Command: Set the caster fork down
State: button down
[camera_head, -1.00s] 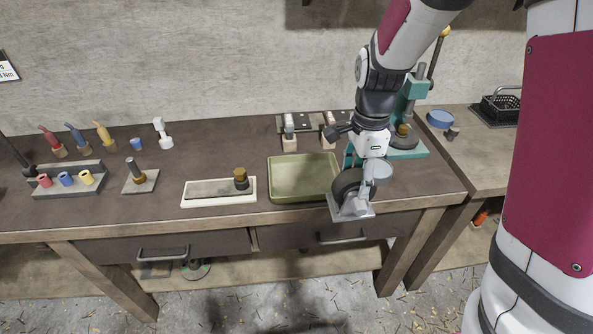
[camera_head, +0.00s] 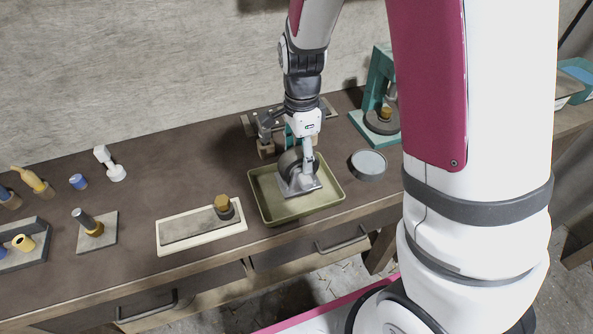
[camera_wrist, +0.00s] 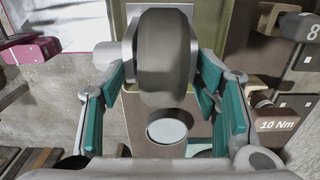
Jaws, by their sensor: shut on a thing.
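The caster fork (camera_head: 301,186), a grey metal bracket with a flat plate and a dark wheel (camera_head: 288,162), hangs from my gripper (camera_head: 302,150). It appears within the outline of the olive tray (camera_head: 262,207) on the bench. I cannot tell whether its plate touches the tray floor. In the wrist view the wheel (camera_wrist: 165,58) fills the space between the teal fingers of my gripper (camera_wrist: 163,85), which are shut on the caster fork. The wheel hides much of the bracket there.
A round grey tin (camera_head: 369,165) stands close to the tray's right. A whetstone on a white base (camera_head: 202,230) lies to the left. A teal press (camera_head: 382,100) and a rack (camera_head: 262,125) stand behind.

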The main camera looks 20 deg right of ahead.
aim_at(292, 189)
jog(key=shift+f, duration=2.85)
jog(key=shift+f, duration=0.1)
jog(key=c, duration=0.6)
grip_release()
